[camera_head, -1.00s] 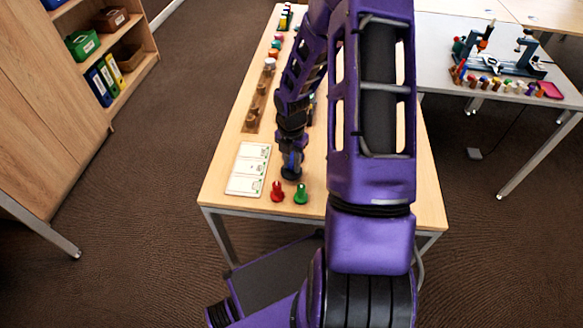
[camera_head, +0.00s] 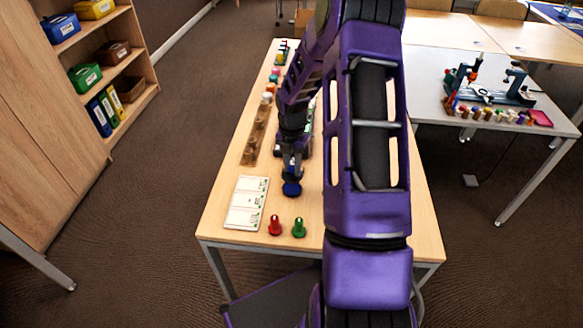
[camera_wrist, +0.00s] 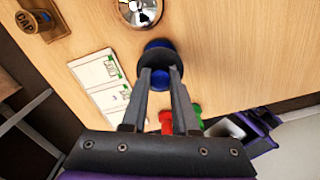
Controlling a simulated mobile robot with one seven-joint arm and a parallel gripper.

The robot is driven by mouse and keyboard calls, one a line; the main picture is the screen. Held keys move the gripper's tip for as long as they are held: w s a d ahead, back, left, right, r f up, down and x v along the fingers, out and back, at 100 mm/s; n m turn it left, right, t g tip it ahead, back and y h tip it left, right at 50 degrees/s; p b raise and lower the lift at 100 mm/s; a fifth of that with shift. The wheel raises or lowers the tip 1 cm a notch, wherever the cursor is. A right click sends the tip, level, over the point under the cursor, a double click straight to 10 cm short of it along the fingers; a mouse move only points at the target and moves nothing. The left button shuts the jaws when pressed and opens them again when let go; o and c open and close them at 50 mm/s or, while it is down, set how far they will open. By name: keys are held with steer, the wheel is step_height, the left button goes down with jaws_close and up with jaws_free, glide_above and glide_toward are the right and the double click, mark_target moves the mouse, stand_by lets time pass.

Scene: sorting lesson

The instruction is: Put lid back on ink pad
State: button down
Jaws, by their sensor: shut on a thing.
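My gripper (camera_head: 292,177) is over the near part of the wooden table. In the wrist view its fingers (camera_wrist: 160,72) are shut on a round blue thing (camera_wrist: 160,47) with a blue knob; it also shows in the head view (camera_head: 291,189). I cannot tell whether this is the lid, or whether it touches the table. A pink-red flat pad (camera_head: 541,118) lies on the grey table at the right. No ink pad can be made out for certain on the wooden table.
A white card sheet (camera_head: 247,203) lies left of my gripper. A red piece (camera_head: 275,226) and a green piece (camera_head: 299,228) stand near the front edge. A chrome bell (camera_wrist: 138,10) and a block marked CAP (camera_wrist: 40,22) are beyond. My arm hides the table's right part.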

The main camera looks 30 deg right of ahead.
steer(key=shift+f+b, duration=1.65)
steer(key=shift+f, duration=1.15)
steer(key=shift+f+p, duration=0.2)
steer(key=shift+p, duration=0.15)
stand_by(0.4)
steer(key=shift+c, duration=0.6)
jaws_free()
steer(key=shift+r, duration=0.15)
steer(key=shift+r+p, duration=1.6)
steer(key=shift+r, duration=1.8)
